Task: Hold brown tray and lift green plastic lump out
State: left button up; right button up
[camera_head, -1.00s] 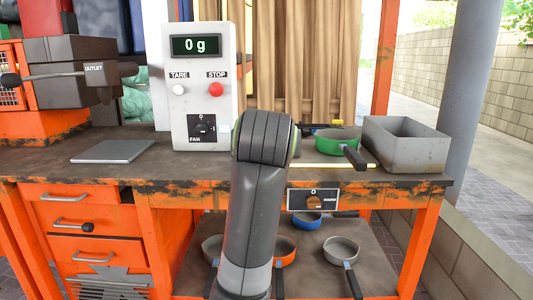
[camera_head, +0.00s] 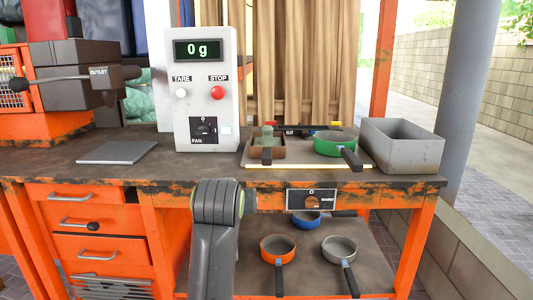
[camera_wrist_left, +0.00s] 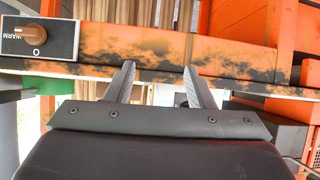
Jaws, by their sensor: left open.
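The small brown tray (camera_head: 279,152) stands on the bench top, right of the scale box, with its dark handle toward me. The green plastic lump (camera_head: 268,141) sits in it and sticks up above the rim. My left gripper (camera_wrist_left: 161,82) shows in the left wrist view, open and empty, its two fingers apart before the orange front edge of the bench. Neither tray nor lump can be made out in that view. One of my arm links stands in front of the bench in the head view, below and left of the tray; no fingers show there. My right gripper is not in view.
A green pan (camera_head: 336,146) stands close right of the tray, then a grey bin (camera_head: 402,152). The control box (camera_head: 204,90) reads 0 g; a flat grey plate (camera_head: 115,152) lies left of it. Several pans, one orange (camera_head: 278,249), are on the lower shelf.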

pick_arm(q)
jog(key=s+a+f+g, duration=0.1)
jog(key=s+a+f, duration=0.1)
jog(key=a+f, duration=0.35)
jog(key=s+a+f+g, duration=0.1)
jog(key=s+a+f, duration=0.1)
jog(key=f, duration=0.6)
notch_tip(320, 180, up, 7)
jog(key=p, duration=0.9)
jog(key=shift+a+n, duration=0.15)
jog(key=shift+n, duration=0.15)
jog(key=shift+f, duration=0.1)
